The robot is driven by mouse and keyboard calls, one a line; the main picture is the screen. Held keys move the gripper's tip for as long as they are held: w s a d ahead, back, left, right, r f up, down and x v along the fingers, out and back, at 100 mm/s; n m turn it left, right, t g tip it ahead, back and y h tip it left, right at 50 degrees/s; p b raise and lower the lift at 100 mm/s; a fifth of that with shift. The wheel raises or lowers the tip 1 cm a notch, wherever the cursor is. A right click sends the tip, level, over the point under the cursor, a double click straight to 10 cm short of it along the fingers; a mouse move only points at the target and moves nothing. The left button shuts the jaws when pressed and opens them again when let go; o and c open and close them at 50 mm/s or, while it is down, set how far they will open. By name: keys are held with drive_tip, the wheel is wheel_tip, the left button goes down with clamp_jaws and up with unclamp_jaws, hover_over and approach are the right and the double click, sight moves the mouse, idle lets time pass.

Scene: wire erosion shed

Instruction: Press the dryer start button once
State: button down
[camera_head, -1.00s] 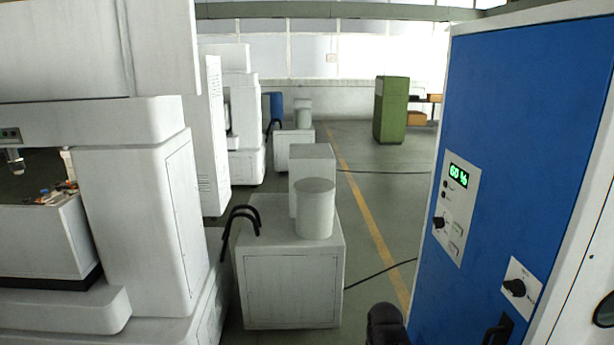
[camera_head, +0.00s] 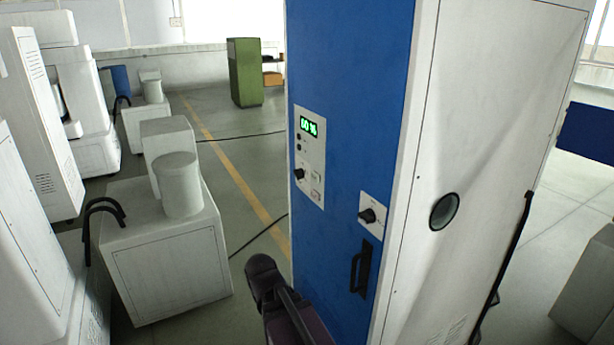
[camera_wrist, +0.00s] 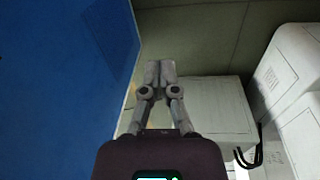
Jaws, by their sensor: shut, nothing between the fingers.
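The dryer is a tall cabinet with a blue front (camera_head: 345,130) and a white side, right of centre in the head view. Its white control panel (camera_head: 308,155) has a green lit display (camera_head: 309,126), small dark dots, a black knob (camera_head: 299,174) and two pale square buttons (camera_head: 316,187). I cannot read which button is start. In the wrist view the blue front (camera_wrist: 55,90) fills the left side. My gripper (camera_wrist: 159,68) is shut and empty there, apart from the blue front. In the head view only my dark arm shows, below the panel, left of the door handle.
A second knob plate (camera_head: 371,212) and a black handle (camera_head: 361,268) sit lower on the front. A grey cabinet with a cylinder (camera_head: 181,185) stands to the left, with white machines beyond. A green cabinet (camera_head: 245,72) stands behind. The floor between has a yellow line and a cable.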

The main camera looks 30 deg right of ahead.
sight(315, 177)
drive_tip(key=w+d+r+m+t+h+p, duration=0.1)
drive_tip(key=w+d+r+t+h, duration=0.2)
drive_tip(key=w+d, duration=0.35)
drive_tip(key=w+d+r+m+t+h+p, duration=0.1)
drive_tip(key=w+d+r+h, duration=0.35)
drive_tip(key=w, duration=0.25)
drive_tip(key=w+d+r+n+t+h+p, duration=0.2)
drive_tip(key=w+r+t, duration=0.6)
drive_tip(key=w+r, duration=0.6)
drive_tip(key=shift+w+d+r+n+h, duration=0.15)
drive_tip(key=shift+d+n+h, duration=0.3)
drive_tip(key=shift+d+n, duration=0.55)
drive_tip(key=shift+d, duration=0.15)
drive_tip(key=d, duration=0.8)
drive_tip(key=shift+w+d, duration=0.15)
drive_tip(key=shift+d, duration=0.15)
drive_tip(key=shift+d, duration=0.15)
drive_tip(key=shift+d, duration=0.3)
